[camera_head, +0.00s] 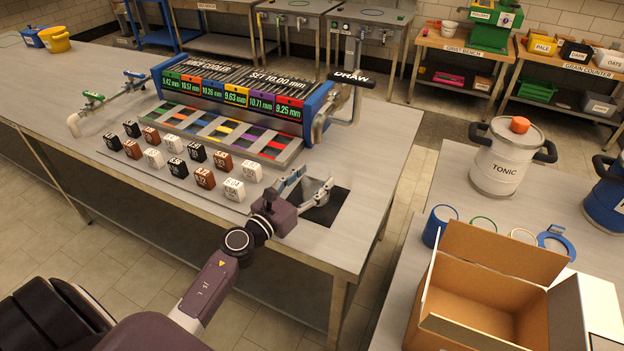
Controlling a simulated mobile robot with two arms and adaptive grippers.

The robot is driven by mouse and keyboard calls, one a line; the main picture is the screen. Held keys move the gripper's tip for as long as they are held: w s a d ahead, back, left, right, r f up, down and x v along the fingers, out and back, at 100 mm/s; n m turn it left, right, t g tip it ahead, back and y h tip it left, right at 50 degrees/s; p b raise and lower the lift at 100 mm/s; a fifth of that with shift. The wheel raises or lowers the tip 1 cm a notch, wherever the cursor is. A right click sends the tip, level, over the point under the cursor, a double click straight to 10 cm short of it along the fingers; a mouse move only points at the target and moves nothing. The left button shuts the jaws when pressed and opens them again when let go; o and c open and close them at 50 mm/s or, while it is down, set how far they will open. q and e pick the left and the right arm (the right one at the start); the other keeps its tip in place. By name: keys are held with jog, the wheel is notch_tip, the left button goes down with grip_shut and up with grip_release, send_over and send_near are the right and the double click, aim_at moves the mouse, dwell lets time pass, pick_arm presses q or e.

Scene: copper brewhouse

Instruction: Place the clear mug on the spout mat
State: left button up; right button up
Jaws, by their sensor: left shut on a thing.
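My left gripper (309,186) reaches in from the lower left and is over the right front part of the steel table. It is shut on a see-through thing that looks like the clear mug (315,194); its outline is faint and partly hidden by the fingers. The dark square mat (338,207), which looks like the spout mat, lies on the table right behind and beside the fingers. I cannot tell whether the mug touches it. The tap with the black DRAW handle (350,79) stands farther back. My right gripper is not in view.
Several black, white and brown numbered blocks (233,190) stand left of the gripper, before a colored slotted rack (222,130). A side tap (90,107) is at the left. A TONIC keg (503,157) and an open cardboard box (480,285) stand on the right counter.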

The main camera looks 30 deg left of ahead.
pick_arm(q)
jog(key=shift+f+b, duration=0.3)
jog(key=shift+b, duration=0.05)
jog(key=o, duration=1.4)
jog(key=shift+o, duration=0.2)
jog(key=shift+f, duration=0.1)
jog(key=shift+s, duration=0.1)
jog(key=shift+s+a, duration=0.25)
jog(key=shift+s, duration=1.6)
jog(key=shift+s+a, duration=0.2)
jog(key=shift+s, duration=1.6)
jog(key=shift+s, duration=0.1)
jog(key=s+a, duration=0.1)
jog(key=s, duration=1)
jog(key=shift+s+a, duration=0.3)
jog(key=shift+s, duration=0.05)
jog(key=shift+f, duration=0.1)
